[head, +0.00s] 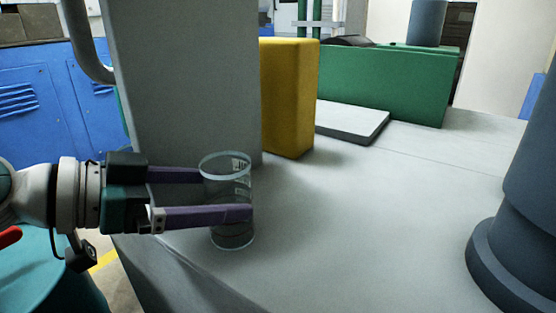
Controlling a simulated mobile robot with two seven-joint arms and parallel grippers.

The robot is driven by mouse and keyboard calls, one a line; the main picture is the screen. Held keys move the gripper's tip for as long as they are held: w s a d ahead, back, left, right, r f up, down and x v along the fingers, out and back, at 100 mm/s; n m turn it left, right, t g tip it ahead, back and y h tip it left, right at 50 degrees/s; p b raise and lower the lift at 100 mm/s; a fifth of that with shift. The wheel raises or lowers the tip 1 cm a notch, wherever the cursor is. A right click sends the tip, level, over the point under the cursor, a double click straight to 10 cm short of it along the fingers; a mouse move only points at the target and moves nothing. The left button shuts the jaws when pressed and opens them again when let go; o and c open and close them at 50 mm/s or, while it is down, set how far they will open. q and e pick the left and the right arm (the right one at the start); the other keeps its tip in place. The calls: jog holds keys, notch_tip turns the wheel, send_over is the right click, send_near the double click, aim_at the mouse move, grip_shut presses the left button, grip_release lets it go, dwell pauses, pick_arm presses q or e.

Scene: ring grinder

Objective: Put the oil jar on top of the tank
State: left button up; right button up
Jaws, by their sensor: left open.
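A clear glass jar (232,232), which looks like the oil jar, stands upright on the light grey machine surface near its left edge. My left gripper (226,194) reaches in from the left. Its two purple fingers are open around the jar, one on the far side and one on the near side. The near finger hides part of the jar's middle. I cannot tell whether the fingers touch the glass. My right gripper is not in view. I cannot tell for certain which thing is the tank; a green box-like body (385,85) stands at the back.
A tall grey column (185,75) rises just behind the jar. A yellow block (290,98) and a flat grey plate (350,118) lie beyond it. A large dark blue-grey cylinder (530,190) stands at the right. The middle of the grey surface (370,220) is clear.

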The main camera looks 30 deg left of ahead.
aim_at(207, 194)
pick_arm(q)
jog(key=b+v, duration=0.1)
jog(key=v, duration=0.4)
jog(key=shift+s, duration=0.4)
jog(key=s+d+f+n+g+y, duration=0.1)
jog(key=s+d+f+g+y, duration=0.2)
jog(key=s+d+f+g, duration=0.1)
jog(key=s+d+f+n+g+y, duration=0.2)
jog(key=s+d+f+g+y, duration=0.1)
jog(key=s+f, duration=0.4)
jog(key=shift+s+d+f+g+b, duration=0.25)
jog(key=shift+s+d+g, duration=0.25)
jog(key=shift+s+g, duration=0.45)
jog(key=shift+r, duration=0.1)
notch_tip(207, 194, up, 78)
jog(key=p, duration=7.7)
jog(key=shift+p, duration=0.35)
